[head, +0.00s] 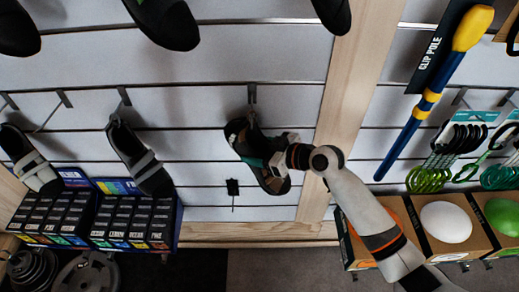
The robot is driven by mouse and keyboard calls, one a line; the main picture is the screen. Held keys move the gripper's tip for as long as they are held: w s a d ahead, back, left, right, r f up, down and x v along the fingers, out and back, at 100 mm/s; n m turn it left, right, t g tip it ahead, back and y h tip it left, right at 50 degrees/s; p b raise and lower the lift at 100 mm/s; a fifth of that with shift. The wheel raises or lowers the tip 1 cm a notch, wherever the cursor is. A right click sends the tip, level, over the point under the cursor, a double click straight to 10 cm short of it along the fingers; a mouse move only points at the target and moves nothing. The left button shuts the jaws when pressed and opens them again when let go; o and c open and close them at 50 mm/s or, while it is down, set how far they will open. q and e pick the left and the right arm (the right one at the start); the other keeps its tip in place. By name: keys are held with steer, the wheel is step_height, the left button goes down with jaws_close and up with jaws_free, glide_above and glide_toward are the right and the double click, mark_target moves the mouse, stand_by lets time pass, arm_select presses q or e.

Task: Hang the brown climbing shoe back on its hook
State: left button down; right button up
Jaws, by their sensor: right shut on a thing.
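A dark climbing shoe (243,141) with teal panels and a brown edge is upright against the slatted wall, left of the wooden post. A metal hook (252,96) sticks out just above the shoe's heel. The heel end is close to the hook, but I cannot tell whether its loop is on it. My right gripper (279,164) comes in from the right and is shut on the shoe at its lower right side. The gripper covers part of the shoe. My left gripper is not in view.
Grey-strapped shoes (137,157) hang at the left above boxed goods (132,218). A blue and yellow clip pole (433,92) and green-corded carabiners (436,165) hang at the right. Boxed helmets (446,222) stand below.

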steer(key=o, duration=1.2)
